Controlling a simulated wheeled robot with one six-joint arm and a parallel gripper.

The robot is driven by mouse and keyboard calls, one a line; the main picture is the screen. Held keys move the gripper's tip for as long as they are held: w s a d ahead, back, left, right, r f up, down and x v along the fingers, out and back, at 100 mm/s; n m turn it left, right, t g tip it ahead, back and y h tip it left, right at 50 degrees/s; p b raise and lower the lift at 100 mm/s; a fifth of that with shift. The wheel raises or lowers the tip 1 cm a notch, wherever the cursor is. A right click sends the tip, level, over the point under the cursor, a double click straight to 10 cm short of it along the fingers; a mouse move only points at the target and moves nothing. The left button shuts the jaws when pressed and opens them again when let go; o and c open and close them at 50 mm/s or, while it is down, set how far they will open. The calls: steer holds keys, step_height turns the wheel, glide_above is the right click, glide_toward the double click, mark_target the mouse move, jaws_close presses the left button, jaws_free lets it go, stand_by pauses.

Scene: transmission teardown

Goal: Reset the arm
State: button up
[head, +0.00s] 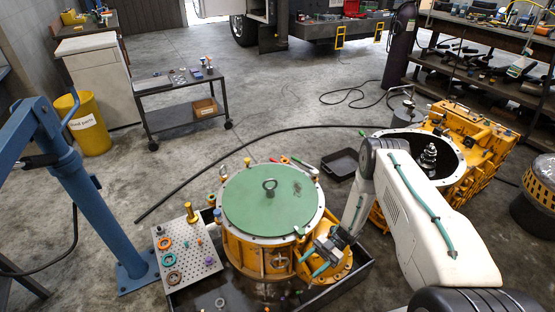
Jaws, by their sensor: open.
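My white arm (425,215) reaches in from the lower right. My gripper (317,260) is at its end, with teal fingers spread apart and nothing seen between them. It is over the lower right side of the yellow transmission housing (245,248), near a yellow flange part. Whether the fingertips touch anything cannot be told.
A perforated board (187,277) with coloured rings stands left of the housing, beside a blue crane post (90,200). A large yellow gearbox case (465,150) lies at right. A cart (180,92) and yellow bin (84,125) stand behind. A dark hose (230,140) crosses open floor.

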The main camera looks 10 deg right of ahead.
steer(key=w+d+r+m+t+h, duration=0.1)
steer(key=w+r+m+t+h, duration=0.15)
steer(key=w+r+t, duration=0.7)
steer(key=w+r+m+t+h, duration=0.25)
steer(key=w+r, duration=0.45)
steer(key=w, duration=0.8)
steer(key=w+d+r+m+t+h, duration=0.25)
steer(key=d+r+h, duration=0.2)
steer(key=r, duration=0.85)
steer(key=w+d+r+m+t+h, duration=0.25)
steer(key=d+r+h, duration=0.2)
steer(key=r, duration=0.75)
steer(key=s+d+r+m+g+h, duration=0.1)
steer(key=s+d+r+m+h, duration=0.15)
steer(key=s+r+m, duration=0.45)
steer(key=s+d+r+m+g+h, duration=0.1)
steer(key=s+r+m+h, duration=0.15)
steer(key=s+r, duration=0.85)
steer(key=s+a+f+m+g+y, duration=0.1)
steer(key=s+a, duration=0.2)
steer(key=s, duration=0.7)
steer(key=s+a+f+m+g+y, duration=0.1)
steer(key=s+a+g, duration=0.1)
steer(key=s, duration=0.9)
steer(key=s+a+m+g+y, duration=0.1)
steer(key=s+a, duration=0.3)
steer(key=s, duration=0.7)
steer(key=shift+a+f+m+g, duration=0.15)
steer(key=shift+f+m+g, duration=0.25)
steer(key=shift+m+g, duration=0.25)
